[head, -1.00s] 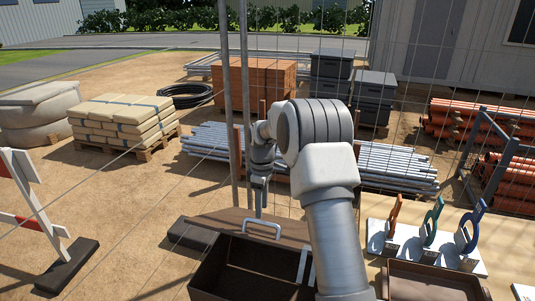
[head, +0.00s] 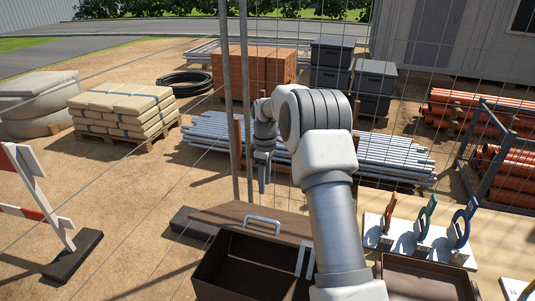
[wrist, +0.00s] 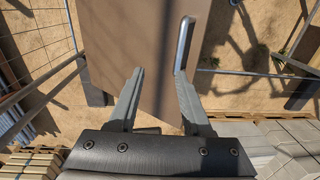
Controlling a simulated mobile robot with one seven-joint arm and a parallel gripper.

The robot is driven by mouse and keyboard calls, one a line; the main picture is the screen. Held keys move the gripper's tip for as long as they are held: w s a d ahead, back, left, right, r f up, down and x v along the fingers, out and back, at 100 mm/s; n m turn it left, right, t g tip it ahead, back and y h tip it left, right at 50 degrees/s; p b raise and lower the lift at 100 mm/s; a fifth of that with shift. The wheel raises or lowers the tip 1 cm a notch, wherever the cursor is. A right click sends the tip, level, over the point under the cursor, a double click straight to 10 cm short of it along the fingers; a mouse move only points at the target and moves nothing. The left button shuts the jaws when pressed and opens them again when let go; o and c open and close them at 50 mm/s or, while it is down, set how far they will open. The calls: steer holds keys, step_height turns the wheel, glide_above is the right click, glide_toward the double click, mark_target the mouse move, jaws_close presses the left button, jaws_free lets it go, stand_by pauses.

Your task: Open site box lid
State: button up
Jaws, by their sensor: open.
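The site box (head: 235,278) is dark brown and stands at the bottom centre of the head view, with its dark inside showing. Its brown lid (head: 222,216) is swung up and back at the rear edge, with a pale bar handle (head: 262,220). In the wrist view the lid (wrist: 135,45) is a broad brown panel beyond the fingers, and the handle (wrist: 184,45) lies by the right fingertip. My gripper (head: 264,187) is above and behind the handle in the head view. In the wrist view my gripper (wrist: 159,73) is open with nothing held between its fingers.
Wire fence panels and posts (head: 228,110) stand close to the box and arm. A rack with coloured tools (head: 425,235) and a brown tray (head: 428,280) are to the right. Pipe stacks (head: 390,158) lie behind. A striped barrier (head: 35,190) stands left, with bare ground between.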

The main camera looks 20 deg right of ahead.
step_height(320, 180, up, 7)
steer(key=w+d, duration=0.1)
steer(key=w, duration=0.1)
steer(key=shift+w+d+p, duration=0.2)
steer(key=shift+d+p, duration=0.15)
steer(key=shift+d, duration=0.05)
stand_by(0.3)
steer(key=shift+f, duration=0.1)
